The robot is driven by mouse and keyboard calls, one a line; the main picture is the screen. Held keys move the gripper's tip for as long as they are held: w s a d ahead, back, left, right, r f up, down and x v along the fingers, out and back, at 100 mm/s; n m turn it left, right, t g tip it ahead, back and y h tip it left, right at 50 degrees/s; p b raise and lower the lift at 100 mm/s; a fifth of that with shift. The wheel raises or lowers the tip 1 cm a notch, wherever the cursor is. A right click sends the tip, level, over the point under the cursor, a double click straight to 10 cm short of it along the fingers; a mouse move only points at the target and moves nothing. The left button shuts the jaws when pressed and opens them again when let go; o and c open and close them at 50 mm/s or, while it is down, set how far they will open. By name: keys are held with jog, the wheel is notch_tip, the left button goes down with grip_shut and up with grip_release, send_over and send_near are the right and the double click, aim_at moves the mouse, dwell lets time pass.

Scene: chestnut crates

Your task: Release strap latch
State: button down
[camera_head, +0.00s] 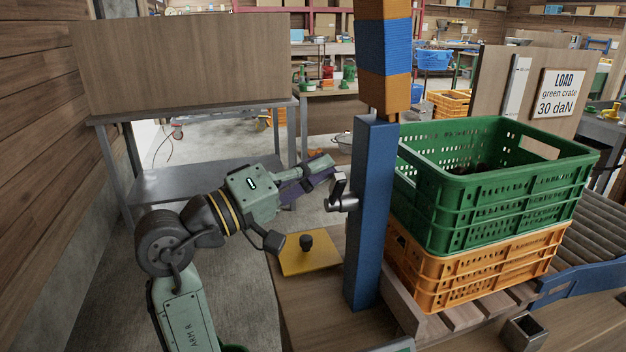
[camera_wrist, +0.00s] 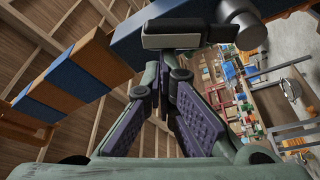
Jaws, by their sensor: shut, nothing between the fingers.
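The strap latch (camera_head: 343,203) is a metal cylinder with a dark upright handle, mounted on the left face of the blue post (camera_head: 371,220). In the wrist view its dark bar (camera_wrist: 185,36) and grey cylinder (camera_wrist: 243,22) are at the top, just beyond the fingertips. My gripper (camera_head: 330,168) is shut and empty, just left of and above the latch handle. Its purple-padded fingers (camera_wrist: 163,75) converge near the dark bar in the wrist view. I cannot tell whether they touch it.
A green crate (camera_head: 480,228) stands on an orange crate (camera_head: 480,265) right of the post. A yellow plate (camera_head: 300,262) with a black knob lies on the bench below my gripper. A grey table (camera_head: 195,182) with a wooden panel is behind left. A load sign (camera_head: 557,93) hangs at right.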

aim_at(336, 187)
jog(key=s+m+b, duration=0.1)
jog(key=m+b, duration=0.1)
jog(key=s+f+m+g+h+b, duration=0.1)
jog(key=m+b, duration=0.1)
jog(key=b, duration=0.1)
jog(key=s+d+f+m+h+b, duration=0.1)
jog(key=m+b, duration=0.1)
jog(key=m, duration=0.1)
jog(key=shift+s+d+f+b, duration=0.1)
jog(key=shift+s+f+b, duration=0.1)
jog(key=shift+b, duration=0.2)
jog(key=m+g+b, duration=0.1)
jog(key=m+b, duration=0.1)
jog(key=s+f+m+g+h+b, duration=0.1)
jog(key=m+b, duration=0.1)
jog(key=b, duration=0.1)
jog(key=s+f+m+g+h+b, duration=0.1)
jog(key=m+b, duration=0.1)
jog(key=m, duration=0.1)
jog(key=shift+s+d+f, duration=0.15)
jog(key=shift+d+f, duration=0.1)
jog(key=shift+d, duration=0.1)
jog(key=shift+s+f+b, duration=0.1)
jog(key=shift+b, duration=0.25)
